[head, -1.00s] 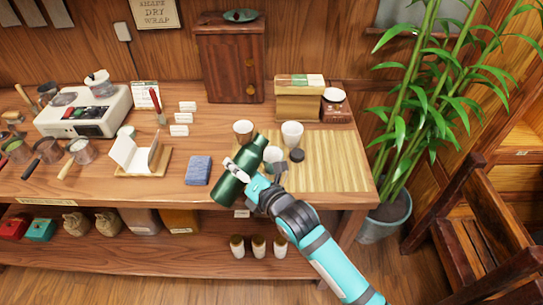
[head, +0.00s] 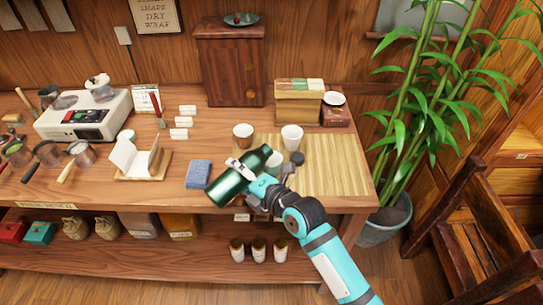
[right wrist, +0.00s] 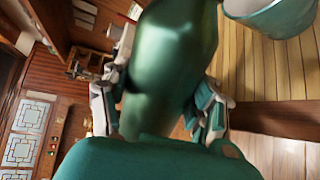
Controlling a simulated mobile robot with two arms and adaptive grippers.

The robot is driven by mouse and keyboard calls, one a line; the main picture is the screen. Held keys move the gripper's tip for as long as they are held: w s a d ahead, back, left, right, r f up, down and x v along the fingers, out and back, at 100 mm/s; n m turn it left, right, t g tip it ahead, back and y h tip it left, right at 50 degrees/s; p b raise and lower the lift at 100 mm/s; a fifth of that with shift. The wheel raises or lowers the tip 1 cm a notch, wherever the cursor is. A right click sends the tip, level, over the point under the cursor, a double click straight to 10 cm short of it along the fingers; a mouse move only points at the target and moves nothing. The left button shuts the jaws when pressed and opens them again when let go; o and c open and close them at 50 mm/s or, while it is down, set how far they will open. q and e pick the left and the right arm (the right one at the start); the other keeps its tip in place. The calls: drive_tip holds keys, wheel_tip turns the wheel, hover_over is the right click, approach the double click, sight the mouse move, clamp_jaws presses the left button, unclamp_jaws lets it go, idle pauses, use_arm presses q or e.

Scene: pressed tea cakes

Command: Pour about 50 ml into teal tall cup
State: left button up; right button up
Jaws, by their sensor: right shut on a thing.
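My right gripper (head: 248,177) is shut around a dark green metal bottle (head: 225,187). The bottle is strongly tilted, with its narrower upper end toward the right and its wide base toward the lower left, over the table's front edge. The teal cup (head: 275,159) stands at that upper end, partly hidden by the bottle and gripper. In the right wrist view the bottle (right wrist: 172,65) fills the middle between both fingers, and the teal cup (right wrist: 278,20) is at the top right. The bottle's mouth and any liquid are not visible. My left gripper is not in view.
A brown cup (head: 243,136) and a white cup (head: 292,138) stand just behind. A small black round thing (head: 297,158) lies on the bamboo mat (head: 335,165). A folded blue cloth (head: 199,174) lies at the left. The mat's right part is clear.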

drive_tip(key=shift+d+r+m+p, duration=0.1)
drive_tip(key=shift+r+m+p, duration=0.35)
drive_tip(key=shift+r, duration=0.2)
drive_tip(key=shift+s+a, duration=0.1)
drive_tip(key=shift+a, duration=0.1)
drive_tip(key=shift+s+a+r, duration=0.1)
drive_tip(key=shift+s+a, duration=0.05)
idle(0.3)
drive_tip(key=shift+s+r+g+y, duration=0.1)
drive_tip(key=shift+g+y, duration=0.2)
idle(1.1)
drive_tip(key=f+b, duration=0.1)
drive_tip(key=f+n+b, duration=0.1)
drive_tip(key=f, duration=0.1)
drive_tip(key=shift+s+a+n+t+b, duration=0.2)
drive_tip(key=shift+n+t+b, duration=0.1)
drive_tip(key=shift+t, duration=0.1)
drive_tip(key=shift+n+h, duration=0.35)
drive_tip(key=shift+h, duration=0.05)
drive_tip(key=shift+a+r+n, duration=0.1)
drive_tip(key=shift+r+n, duration=0.2)
drive_tip(key=shift+w+d+r+n+t+p, duration=0.2)
drive_tip(key=shift+r+n+t+p, duration=0.15)
drive_tip(key=shift+n+t+p, duration=0.2)
